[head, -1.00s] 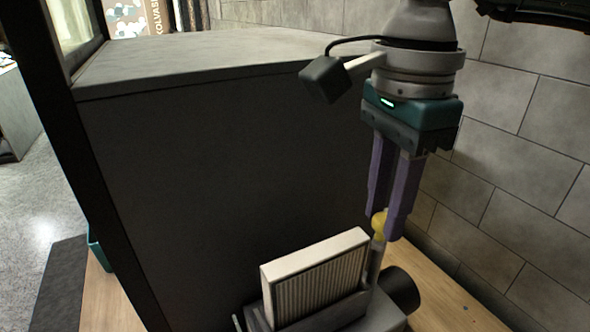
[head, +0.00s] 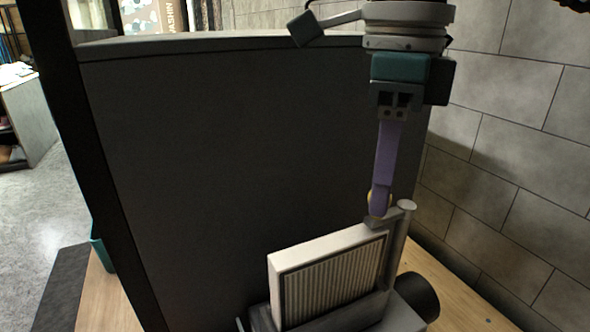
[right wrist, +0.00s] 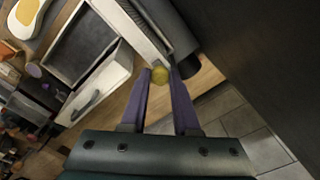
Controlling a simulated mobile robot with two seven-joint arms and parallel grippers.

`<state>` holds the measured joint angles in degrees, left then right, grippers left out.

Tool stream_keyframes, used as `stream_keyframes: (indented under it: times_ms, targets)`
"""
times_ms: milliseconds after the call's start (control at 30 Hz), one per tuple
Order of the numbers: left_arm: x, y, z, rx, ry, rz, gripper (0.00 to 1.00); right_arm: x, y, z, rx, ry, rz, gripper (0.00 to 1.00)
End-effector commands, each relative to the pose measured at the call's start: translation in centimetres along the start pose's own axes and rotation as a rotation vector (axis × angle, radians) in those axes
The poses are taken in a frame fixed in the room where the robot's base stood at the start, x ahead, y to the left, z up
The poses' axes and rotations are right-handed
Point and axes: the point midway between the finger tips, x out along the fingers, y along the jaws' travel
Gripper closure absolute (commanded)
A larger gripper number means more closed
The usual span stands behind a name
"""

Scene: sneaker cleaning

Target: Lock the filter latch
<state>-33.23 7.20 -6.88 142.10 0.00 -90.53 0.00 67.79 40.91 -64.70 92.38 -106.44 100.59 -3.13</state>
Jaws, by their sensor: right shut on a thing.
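The pleated filter (head: 325,270) with its pale frame stands upright in a grey holder (head: 375,312) on the wooden bench. A grey post (head: 400,240) rises at the filter's right end. From the post's top, a short grey latch arm (head: 385,217) reaches left to the filter's top right corner; I cannot tell whether it touches the frame. My right gripper (head: 379,205) is shut on the yellow latch knob (head: 371,202), which one purple finger partly covers. The knob also shows between both fingertips in the right wrist view (right wrist: 160,75). My left gripper is out of view.
A big dark panel (head: 220,170) stands close behind and left of the filter. A tiled wall (head: 510,150) is on the right. A black cylinder (head: 418,296) sticks out beside the holder. In the right wrist view, a tray (right wrist: 83,47) and a yellow-and-white object (right wrist: 27,14) lie at left.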

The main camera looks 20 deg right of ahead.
Motion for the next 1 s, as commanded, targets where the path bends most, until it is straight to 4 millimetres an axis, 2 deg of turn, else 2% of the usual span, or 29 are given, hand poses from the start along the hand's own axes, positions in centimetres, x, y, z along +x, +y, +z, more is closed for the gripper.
stream_keyframes:
  times_ms: [467, 500, 700, 767, 1000]
  targets:
    - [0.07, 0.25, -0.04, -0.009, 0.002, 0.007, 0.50, -0.07, -0.07, 0.09, 0.014, -0.002, -0.001, 1.00]
    - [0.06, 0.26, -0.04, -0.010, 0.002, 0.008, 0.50, -0.07, -0.07, 0.09, 0.014, -0.002, -0.001, 0.68]
    - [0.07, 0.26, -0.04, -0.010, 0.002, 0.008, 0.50, -0.04, -0.06, 0.07, 0.013, -0.001, -0.001, 0.45]
    - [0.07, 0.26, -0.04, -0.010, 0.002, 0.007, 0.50, -0.04, -0.06, 0.06, 0.013, -0.001, -0.001, 0.41]
    - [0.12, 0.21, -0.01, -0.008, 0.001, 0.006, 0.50, -0.13, -0.07, 0.06, 0.013, -0.001, -0.001, 0.41]
